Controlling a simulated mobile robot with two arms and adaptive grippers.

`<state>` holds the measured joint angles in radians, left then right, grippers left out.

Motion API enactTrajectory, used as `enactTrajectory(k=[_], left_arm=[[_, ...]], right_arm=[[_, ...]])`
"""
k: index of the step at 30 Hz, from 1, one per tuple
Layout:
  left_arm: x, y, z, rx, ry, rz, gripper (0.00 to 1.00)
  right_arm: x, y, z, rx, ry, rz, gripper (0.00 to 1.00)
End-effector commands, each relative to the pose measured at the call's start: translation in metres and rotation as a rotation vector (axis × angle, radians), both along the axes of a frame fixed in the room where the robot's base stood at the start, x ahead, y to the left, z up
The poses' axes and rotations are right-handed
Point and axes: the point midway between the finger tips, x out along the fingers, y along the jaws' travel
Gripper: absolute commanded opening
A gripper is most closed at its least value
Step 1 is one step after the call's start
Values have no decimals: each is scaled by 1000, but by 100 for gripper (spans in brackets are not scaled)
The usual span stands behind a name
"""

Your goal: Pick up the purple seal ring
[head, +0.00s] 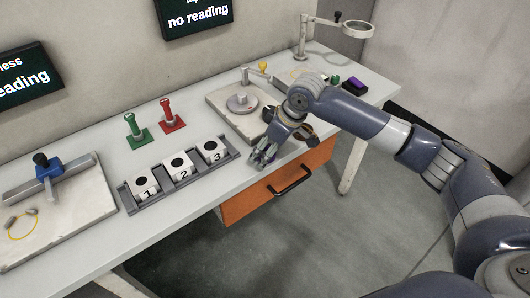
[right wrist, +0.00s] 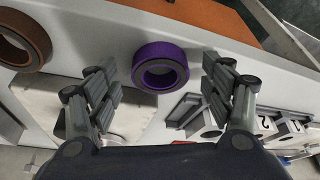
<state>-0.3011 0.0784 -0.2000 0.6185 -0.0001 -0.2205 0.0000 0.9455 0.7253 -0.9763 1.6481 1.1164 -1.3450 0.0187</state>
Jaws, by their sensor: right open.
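The purple seal ring (right wrist: 160,49) lies on the light bench top near its front edge in the right wrist view. It appears between the two finger pairs of my right gripper (right wrist: 160,72), ahead of the tips, and no finger is seen touching it. My right gripper is open and empty. In the head view the right gripper (head: 263,155) points down over the front of the bench, and my wrist mostly hides the ring there. My left gripper is not in view.
A brown ring (right wrist: 36,32) lies to the left of the purple one. A grey rack (head: 160,203) with numbered blocks stands left of my gripper. A stone plate (head: 222,101) lies behind it. An orange drawer (head: 240,207) with a dark handle is below the bench edge.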

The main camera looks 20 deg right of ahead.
Motion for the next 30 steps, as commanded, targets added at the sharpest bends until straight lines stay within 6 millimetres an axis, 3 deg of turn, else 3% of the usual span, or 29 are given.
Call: enactTrajectory(k=[7, 12, 14, 30], left_arm=[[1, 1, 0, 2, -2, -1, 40], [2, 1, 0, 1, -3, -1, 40], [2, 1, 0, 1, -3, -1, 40], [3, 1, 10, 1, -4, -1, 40]], right_arm=[[1, 0, -2, -1, -1, 0, 74], [1, 0, -2, -1, -1, 0, 36], [1, 0, -2, -1, -1, 0, 26], [1, 0, 6, 0, 0, -1, 26]])
